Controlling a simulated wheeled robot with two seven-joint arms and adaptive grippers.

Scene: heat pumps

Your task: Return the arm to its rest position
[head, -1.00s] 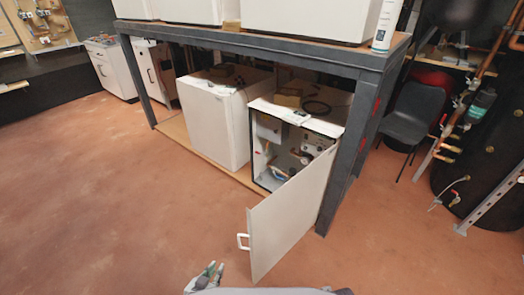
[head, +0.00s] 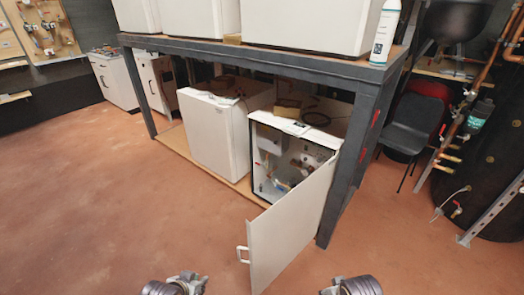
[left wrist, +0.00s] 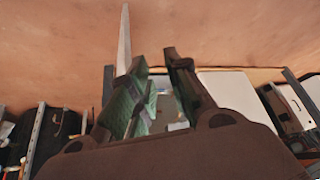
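My left gripper (head: 178,286) shows at the bottom edge of the head view, in front of the open cabinet door and apart from it. In the left wrist view its two fingers (left wrist: 158,65) stand apart with a gap between them, and nothing is held. My right gripper (head: 352,287) shows only partly at the bottom edge, right of the door; its fingers cannot be made out. Pipes and a gauge show inside the unit.
The unit and a closed white one (head: 212,135) stand under a grey-framed bench (head: 350,165). More white units and a bottle (head: 385,32) are on top. A dark chair (head: 411,122) and pipework are at the right. The floor (head: 110,200) at left is clear.

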